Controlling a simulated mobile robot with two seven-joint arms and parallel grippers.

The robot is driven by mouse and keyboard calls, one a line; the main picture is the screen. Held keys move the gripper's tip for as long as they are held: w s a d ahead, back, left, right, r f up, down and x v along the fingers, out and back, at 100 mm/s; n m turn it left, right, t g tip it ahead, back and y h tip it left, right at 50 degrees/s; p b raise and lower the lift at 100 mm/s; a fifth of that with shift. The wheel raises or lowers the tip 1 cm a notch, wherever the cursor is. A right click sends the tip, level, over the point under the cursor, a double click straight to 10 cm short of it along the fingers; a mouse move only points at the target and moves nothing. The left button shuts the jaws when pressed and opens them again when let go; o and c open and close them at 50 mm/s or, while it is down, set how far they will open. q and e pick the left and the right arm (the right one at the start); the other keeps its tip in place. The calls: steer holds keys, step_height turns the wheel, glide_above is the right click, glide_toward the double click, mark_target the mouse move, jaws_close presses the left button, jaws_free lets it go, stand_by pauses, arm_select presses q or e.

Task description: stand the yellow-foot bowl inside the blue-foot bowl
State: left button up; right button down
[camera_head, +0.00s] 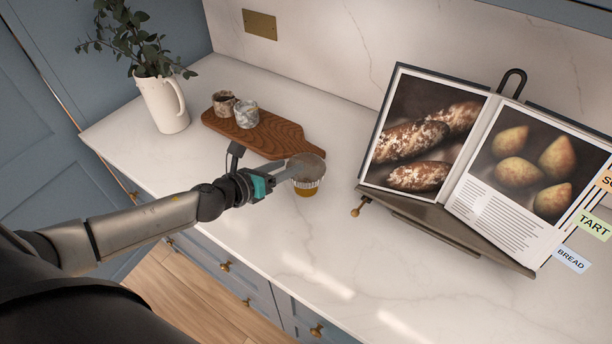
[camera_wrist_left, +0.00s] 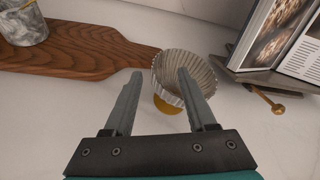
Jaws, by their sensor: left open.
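The yellow-foot bowl (camera_head: 307,186) is a grey ribbed bowl standing upright on the white counter, right of the wooden board. In the left wrist view the yellow-foot bowl (camera_wrist_left: 170,66) shows its open top and part of its yellow foot. My left gripper (camera_wrist_left: 159,73) is open at the bowl. One finger lies left of the bowl and the other overlaps its opening; I cannot tell whether either touches it. The left gripper (camera_head: 291,168) also covers part of the bowl in the head view. I see no blue-foot bowl. My right gripper is not in view.
A wooden board (camera_head: 281,141) holds a brownish cup (camera_head: 223,104) and a grey marbled cup (camera_head: 246,114). A white jug (camera_head: 163,104) with leafy stems stands at left. An open book (camera_head: 480,150) on a stand fills the right. The front middle counter is clear.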

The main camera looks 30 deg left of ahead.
mark_target(306, 178)
arm_select(q)
steer(key=shift+x, duration=1.55)
steer(key=c, duration=0.9)
steer(key=shift+s, duration=0.1)
jaws_close()
steer(key=shift+a+f, duration=0.1)
steer(key=shift+f, duration=0.05)
